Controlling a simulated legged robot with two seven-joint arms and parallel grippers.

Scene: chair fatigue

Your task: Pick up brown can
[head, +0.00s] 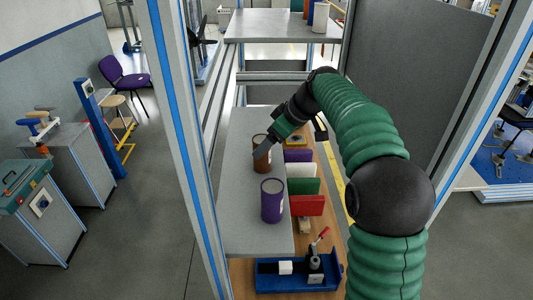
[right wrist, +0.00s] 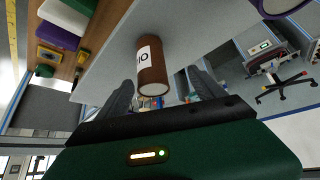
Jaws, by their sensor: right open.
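The brown can (head: 261,165) stands upright on the grey shelf, partly hidden by my right gripper (head: 268,146) in the head view. In the right wrist view the brown can (right wrist: 153,72), with a white label, shows between the two spread fingers of my right gripper (right wrist: 161,80). The gripper is open, and one finger is on each side of the can. I cannot tell whether either finger touches it. My left gripper is not in view.
A purple can (head: 272,201) stands just in front of the brown can on the grey shelf (head: 238,225). Coloured panels, including a red one (head: 307,205), stand to the right. A blue clamp device (head: 298,276) lies at the front. Frame posts flank the shelf.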

